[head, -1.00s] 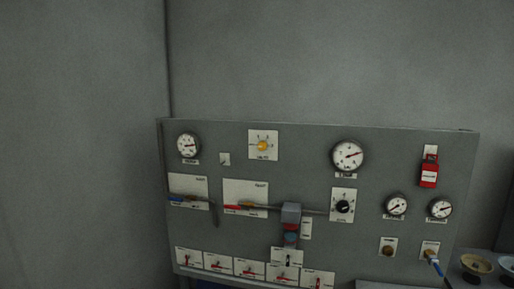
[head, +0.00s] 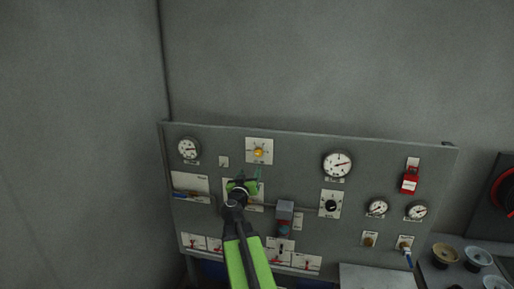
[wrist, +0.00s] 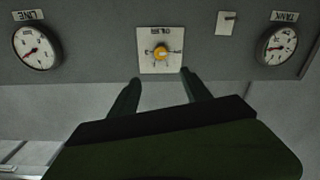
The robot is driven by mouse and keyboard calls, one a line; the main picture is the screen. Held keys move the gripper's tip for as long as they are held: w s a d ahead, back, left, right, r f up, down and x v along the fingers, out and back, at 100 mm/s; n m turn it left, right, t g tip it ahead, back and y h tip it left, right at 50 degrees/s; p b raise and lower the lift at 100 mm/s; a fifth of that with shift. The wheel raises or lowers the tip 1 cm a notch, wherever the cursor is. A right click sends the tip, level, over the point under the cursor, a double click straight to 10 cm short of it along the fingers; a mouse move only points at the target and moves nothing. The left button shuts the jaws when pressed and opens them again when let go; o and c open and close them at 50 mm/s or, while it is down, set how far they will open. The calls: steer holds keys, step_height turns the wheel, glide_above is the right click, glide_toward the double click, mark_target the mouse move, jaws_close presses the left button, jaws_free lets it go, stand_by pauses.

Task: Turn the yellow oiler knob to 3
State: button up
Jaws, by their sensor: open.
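The yellow oiler knob (head: 259,152) sits at the centre of a white square dial plate (head: 250,143) near the top of the grey panel. In the wrist view the knob (wrist: 161,54) and its plate (wrist: 145,66) appear upside down, with the marks too small to read surely. My gripper (head: 249,180) is in front of the panel, just below the oiler plate in the head view. In the wrist view its two fingers (wrist: 161,76) are spread and empty, with the knob beyond and between their tips, apart from them.
Round gauges flank the oiler: the tank gauge (head: 188,148) at left and the line gauge (head: 337,164) at right. A black knob (head: 331,205), a red padlock tag (head: 410,182) and several levers are on the panel. Bowls (head: 446,253) stand at lower right.

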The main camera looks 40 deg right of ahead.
mark_target(258, 153)
steer(key=x, duration=1.7)
steer(key=shift+w+d+f, duration=0.1)
steer(key=shift+w, duration=0.15)
jaws_close()
